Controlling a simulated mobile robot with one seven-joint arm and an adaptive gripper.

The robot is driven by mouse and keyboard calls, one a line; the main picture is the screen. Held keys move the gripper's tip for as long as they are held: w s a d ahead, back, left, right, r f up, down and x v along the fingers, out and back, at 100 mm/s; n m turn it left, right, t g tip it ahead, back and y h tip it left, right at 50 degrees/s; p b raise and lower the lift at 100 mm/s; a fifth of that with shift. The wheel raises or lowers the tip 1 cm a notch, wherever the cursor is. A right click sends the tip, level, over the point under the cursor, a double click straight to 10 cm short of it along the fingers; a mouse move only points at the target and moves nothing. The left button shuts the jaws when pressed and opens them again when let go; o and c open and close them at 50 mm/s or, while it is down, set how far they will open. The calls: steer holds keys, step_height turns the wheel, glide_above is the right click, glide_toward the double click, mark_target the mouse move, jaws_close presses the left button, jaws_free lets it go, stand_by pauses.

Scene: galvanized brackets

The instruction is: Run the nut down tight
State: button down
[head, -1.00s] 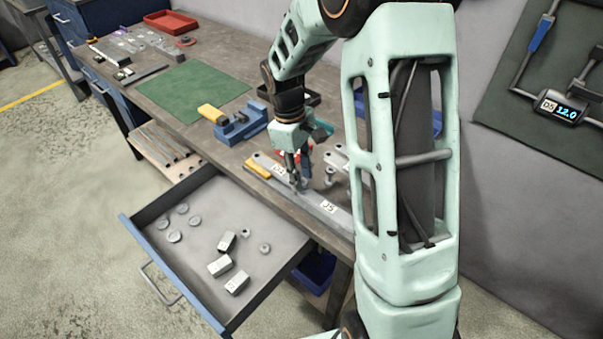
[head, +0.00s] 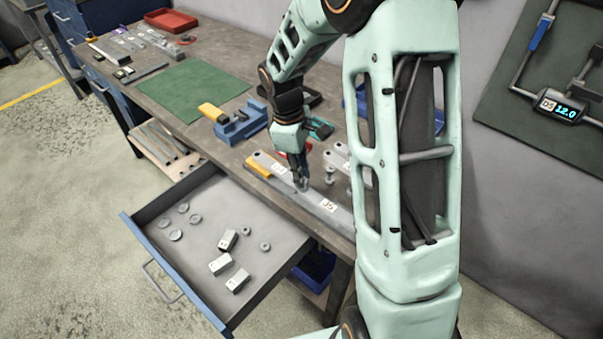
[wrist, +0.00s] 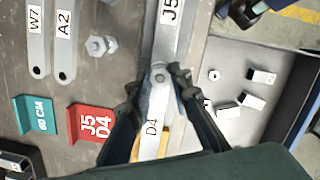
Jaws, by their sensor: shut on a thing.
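The nut (wrist: 160,76) sits on the joint where the bar marked J5 (wrist: 166,45) and the bar marked D4 (wrist: 153,110) overlap. My gripper (head: 301,187) is down at this joint in the head view. In the wrist view my gripper (wrist: 158,82) has one dark finger on each side of the nut, shut on it. The fingers partly hide the nut in the head view. The J5 bar (head: 338,214) runs toward the front right there, and the D4 bar (head: 266,160) runs back left, beside a yellow block (head: 258,167).
An open drawer (head: 200,215) with round pieces and white blocks juts out below the bench edge. Loose bolts (wrist: 100,45) and bars marked A2 (wrist: 65,60) and W7 (wrist: 37,55) lie beside the joint. A blue vise (head: 240,122) and red tag (wrist: 92,122) are near.

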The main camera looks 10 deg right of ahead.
steer(key=m, duration=0.6)
steer(key=shift+m+g+y, duration=0.3)
steer(key=shift+y, duration=0.1)
steer(key=m+y, duration=0.1)
steer(key=m, duration=1.1)
steer(key=shift+y, duration=0.4)
steer(key=m, duration=0.2)
steer(key=m+p, duration=0.1)
steer(key=m, duration=0.2)
steer(key=shift+a+f+t+y, duration=0.1)
steer(key=shift+a+t+y, duration=0.05)
steer(key=shift+t+y, duration=0.2)
steer(key=c, duration=2)
jaws_free()
steer(key=shift+a, duration=0.1)
steer(key=shift+o, duration=0.2)
steer(key=shift+d, duration=0.2)
